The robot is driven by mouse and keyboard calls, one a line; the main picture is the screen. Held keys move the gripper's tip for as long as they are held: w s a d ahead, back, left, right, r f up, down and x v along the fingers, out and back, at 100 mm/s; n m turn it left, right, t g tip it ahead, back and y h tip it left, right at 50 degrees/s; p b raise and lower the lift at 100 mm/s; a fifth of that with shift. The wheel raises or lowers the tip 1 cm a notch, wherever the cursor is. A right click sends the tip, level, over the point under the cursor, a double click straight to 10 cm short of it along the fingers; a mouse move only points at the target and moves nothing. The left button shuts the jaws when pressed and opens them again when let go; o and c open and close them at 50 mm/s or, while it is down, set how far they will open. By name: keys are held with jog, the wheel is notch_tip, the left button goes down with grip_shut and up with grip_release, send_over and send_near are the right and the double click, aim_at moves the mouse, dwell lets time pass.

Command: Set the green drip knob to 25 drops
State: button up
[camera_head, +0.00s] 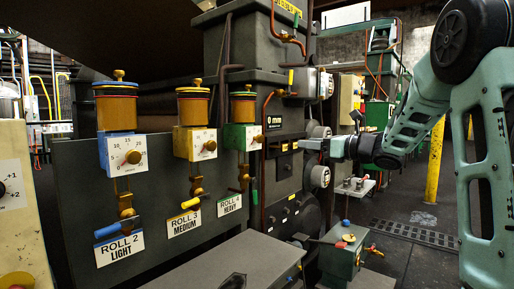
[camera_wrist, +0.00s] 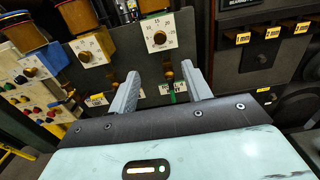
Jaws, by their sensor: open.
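The green drip unit (camera_head: 240,136) is the rightmost of three oilers on the dark panel, above the sign ROLL 4 HEAVY (camera_head: 230,205). Its brass knob (camera_head: 257,138) is at the right of the unit in the head view. In the wrist view the knob (camera_wrist: 159,38) sits on a white numbered dial (camera_wrist: 172,24), beyond and above the fingertips. The knob's setting is too small to read. My gripper (camera_wrist: 160,70) is open and empty, with the fingers apart and not touching the knob. In the head view my gripper (camera_head: 312,145) is right of the green unit.
A yellow unit (camera_head: 195,143) and a blue unit (camera_head: 122,155) stand to the left. Valve handles hang below the units, including a blue one (camera_head: 107,231) and a yellow one (camera_head: 191,203). A grey cabinet (camera_head: 230,268) stands in front. Gauges line the machine at right.

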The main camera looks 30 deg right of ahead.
aim_at(262, 138)
jog(key=p+x, duration=0.1)
jog(key=x, duration=1.6)
jog(key=c, duration=0.9)
